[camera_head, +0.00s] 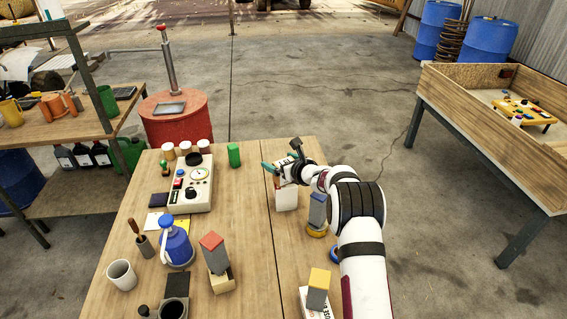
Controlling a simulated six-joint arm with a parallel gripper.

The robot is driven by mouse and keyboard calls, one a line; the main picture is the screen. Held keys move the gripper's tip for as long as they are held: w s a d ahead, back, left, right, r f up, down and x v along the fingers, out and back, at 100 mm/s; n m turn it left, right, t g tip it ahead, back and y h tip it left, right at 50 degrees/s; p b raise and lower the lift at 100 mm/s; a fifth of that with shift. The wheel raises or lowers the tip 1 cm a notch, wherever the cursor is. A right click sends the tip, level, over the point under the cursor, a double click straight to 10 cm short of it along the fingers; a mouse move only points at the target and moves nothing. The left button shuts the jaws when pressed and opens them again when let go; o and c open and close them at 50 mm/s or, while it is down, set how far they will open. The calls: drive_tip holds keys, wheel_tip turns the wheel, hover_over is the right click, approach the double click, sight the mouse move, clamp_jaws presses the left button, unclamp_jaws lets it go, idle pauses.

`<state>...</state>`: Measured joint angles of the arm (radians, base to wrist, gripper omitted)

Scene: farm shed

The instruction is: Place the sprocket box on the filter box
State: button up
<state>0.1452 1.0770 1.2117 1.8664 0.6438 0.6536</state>
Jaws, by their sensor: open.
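My gripper (280,168), with teal fingers, is open near the far right of the wooden table. A small white box (286,199) is just below it in the picture; I cannot tell whether they touch. A tall grey box with a yellow top (318,288) stands at the near edge, on or against a white box with dark print (313,308). A grey box with a red top (213,253) stands on or against a tan box (223,282). A grey box with a blue top (317,210) stands by my arm. No label is readable, so I cannot tell which are the sprocket and filter boxes.
A yellow round thing (317,231) is at the foot of the blue-topped box. The table's middle is mostly clear.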

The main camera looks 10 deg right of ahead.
drive_tip(key=v, duration=1.2)
drive_tip(key=s+a+r+n+g+y, duration=0.2)
drive_tip(key=s+a+r+n+g, duration=0.25)
drive_tip(key=s+a+n, duration=0.5)
drive_tip(key=s+a+r+n+g+y, duration=0.25)
drive_tip(key=s+a+r+n, duration=0.3)
drive_tip(key=s, duration=0.65)
drive_tip(key=s+d+f+n+g+h, duration=0.1)
drive_tip(key=s+d+n+g+h, duration=0.1)
drive_tip(key=s, duration=0.6)
drive_tip(key=s+d+f+n+g+h, duration=0.2)
drive_tip(key=s+n, duration=0.3)
drive_tip(key=s, duration=0.3)
drive_tip(key=s+d+f+n+g+h, duration=0.1)
drive_tip(key=s+d+f+n+h, duration=0.1)
drive_tip(key=s, duration=0.7)
drive_tip(key=shift+d+f+n+g+h, duration=0.25)
drive_tip(key=shift+d+n+g+h, duration=0.15)
drive_tip(key=shift+d+n+h, duration=0.55)
drive_tip(key=shift+d, duration=0.1)
